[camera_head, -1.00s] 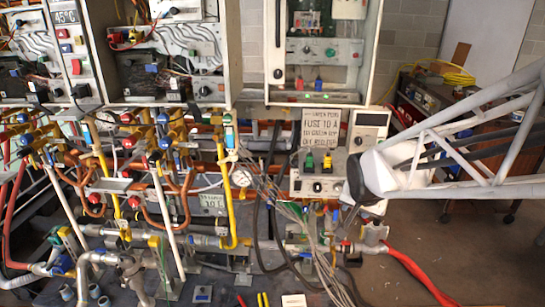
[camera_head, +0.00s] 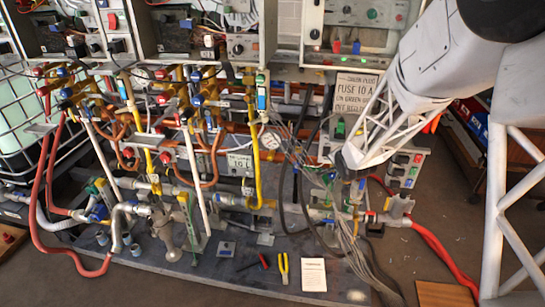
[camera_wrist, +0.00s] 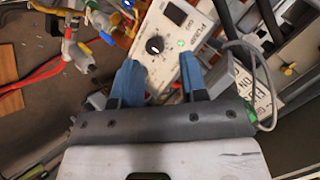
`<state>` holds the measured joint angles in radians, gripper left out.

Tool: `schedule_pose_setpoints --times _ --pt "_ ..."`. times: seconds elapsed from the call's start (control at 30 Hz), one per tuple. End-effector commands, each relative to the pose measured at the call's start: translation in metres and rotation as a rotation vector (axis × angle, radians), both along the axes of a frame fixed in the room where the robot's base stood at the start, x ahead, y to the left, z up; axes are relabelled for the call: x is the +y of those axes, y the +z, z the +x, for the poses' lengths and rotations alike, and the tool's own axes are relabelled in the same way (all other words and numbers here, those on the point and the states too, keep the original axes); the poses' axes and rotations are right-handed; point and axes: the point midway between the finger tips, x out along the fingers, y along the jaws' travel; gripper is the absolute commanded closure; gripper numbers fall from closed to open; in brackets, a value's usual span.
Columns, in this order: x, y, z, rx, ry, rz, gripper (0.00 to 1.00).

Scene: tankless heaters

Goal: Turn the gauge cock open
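A small round white gauge (camera_head: 270,141) sits beside the yellow pipe (camera_head: 256,165) near the middle of the rig in the head view. I cannot pick out its cock with certainty among the crowded fittings. My gripper (camera_wrist: 160,82) is open and empty in the wrist view, its two blue fingers apart. Beyond the fingers is a white control panel (camera_wrist: 172,24) with a black knob (camera_wrist: 155,45). In the head view my arm's end is to the right of the gauge, in front of the control panels; the fingers cannot be made out there.
Grey cables (camera_head: 320,195) hang between the gauge and my arm. Red, blue and yellow valve handles crowd the pipes on the left. Yellow-handled pliers (camera_head: 282,268) and a white paper (camera_head: 313,277) lie on the dark base. A red hose (camera_head: 442,250) runs right.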

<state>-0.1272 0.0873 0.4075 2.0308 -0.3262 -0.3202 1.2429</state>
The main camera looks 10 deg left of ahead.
Motion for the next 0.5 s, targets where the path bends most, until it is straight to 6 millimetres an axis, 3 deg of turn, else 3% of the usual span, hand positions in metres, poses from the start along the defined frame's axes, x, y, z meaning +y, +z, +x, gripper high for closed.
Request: schedule_pose_setpoints --times 0.1,0.5 --pt "0.017 -0.021 0.021 -0.027 0.005 0.064 0.6" --pt "0.077 -0.071 0.085 -0.132 0.062 0.272 0.6"
